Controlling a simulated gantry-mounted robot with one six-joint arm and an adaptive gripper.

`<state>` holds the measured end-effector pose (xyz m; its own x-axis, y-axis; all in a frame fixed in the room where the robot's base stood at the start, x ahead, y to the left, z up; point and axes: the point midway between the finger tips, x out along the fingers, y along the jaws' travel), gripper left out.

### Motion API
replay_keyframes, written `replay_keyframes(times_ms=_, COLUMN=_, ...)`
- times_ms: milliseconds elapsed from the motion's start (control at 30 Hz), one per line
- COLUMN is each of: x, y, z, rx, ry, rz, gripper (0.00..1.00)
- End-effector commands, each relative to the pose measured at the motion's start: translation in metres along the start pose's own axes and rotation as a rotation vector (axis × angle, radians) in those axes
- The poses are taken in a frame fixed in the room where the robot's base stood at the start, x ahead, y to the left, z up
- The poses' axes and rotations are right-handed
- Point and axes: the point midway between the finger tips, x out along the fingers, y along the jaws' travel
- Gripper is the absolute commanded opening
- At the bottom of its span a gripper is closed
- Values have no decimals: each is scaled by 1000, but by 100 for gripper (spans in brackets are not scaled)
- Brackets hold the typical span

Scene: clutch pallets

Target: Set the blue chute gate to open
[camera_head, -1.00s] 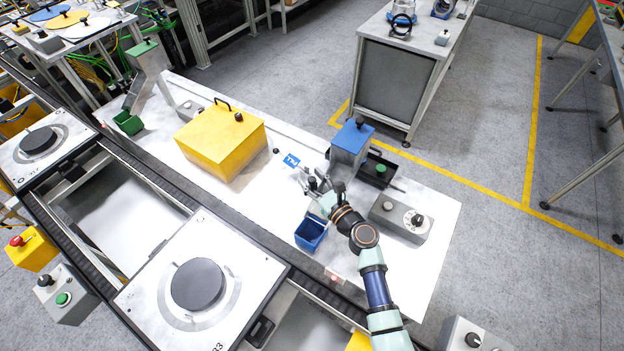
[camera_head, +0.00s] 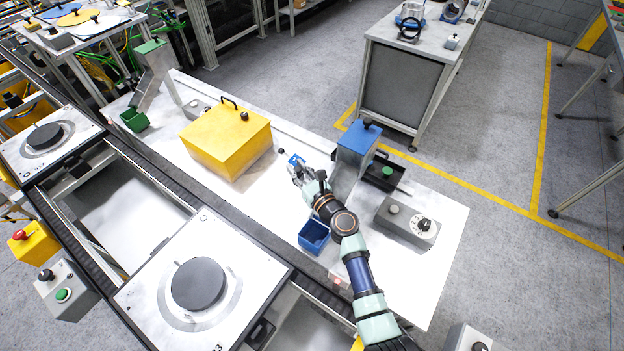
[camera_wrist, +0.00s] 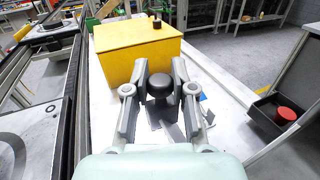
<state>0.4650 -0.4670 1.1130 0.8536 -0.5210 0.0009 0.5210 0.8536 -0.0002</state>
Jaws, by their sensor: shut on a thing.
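The blue-topped chute (camera_head: 357,140) stands upright on the white table, with its grey sloped body below the blue hopper. A blue bin (camera_head: 314,236) sits on the table in front of it. My gripper (camera_head: 298,172) is to the left of the chute, low over the table. In the wrist view, my gripper (camera_wrist: 160,92) has its two fingers on either side of a black round knob (camera_wrist: 159,84) and is shut on it. A flat grey plate (camera_wrist: 168,128) shows beneath the knob. My arm and fingers hide parts of the chute's lower end and of the gate.
A yellow box (camera_head: 228,140) with a black handle stands left of my gripper. A blue label (camera_head: 294,159) lies just beyond it, partly covered. A grey dial box (camera_head: 407,221) and a black tray (camera_head: 384,176) are to the right. The conveyor (camera_head: 198,230) runs along the front.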

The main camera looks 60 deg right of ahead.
Motion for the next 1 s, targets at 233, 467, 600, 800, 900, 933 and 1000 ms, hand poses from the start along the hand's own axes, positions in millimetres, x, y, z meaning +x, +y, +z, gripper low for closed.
replay_keyframes(times_ms=233, x=13, y=6, z=-1, rx=0, ry=2, rz=-2, gripper=0)
replay_keyframes(times_ms=467, x=13, y=6, z=-2, rx=0, ry=3, rz=0, gripper=33)
replay_keyframes(times_ms=600, x=13, y=6, z=-1, rx=0, ry=2, rz=0, gripper=49)
replay_keyframes(times_ms=800, x=13, y=6, z=0, rx=0, ry=1, rz=-1, gripper=49)
replay_keyframes(times_ms=900, x=9, y=6, z=-1, rx=1, ry=2, rz=-1, gripper=49)
replay_keyframes(times_ms=933, x=6, y=6, z=-1, rx=0, ry=1, rz=-1, gripper=49)
replay_keyframes(times_ms=1000, x=-5, y=6, z=-2, rx=0, ry=1, rz=0, gripper=49)
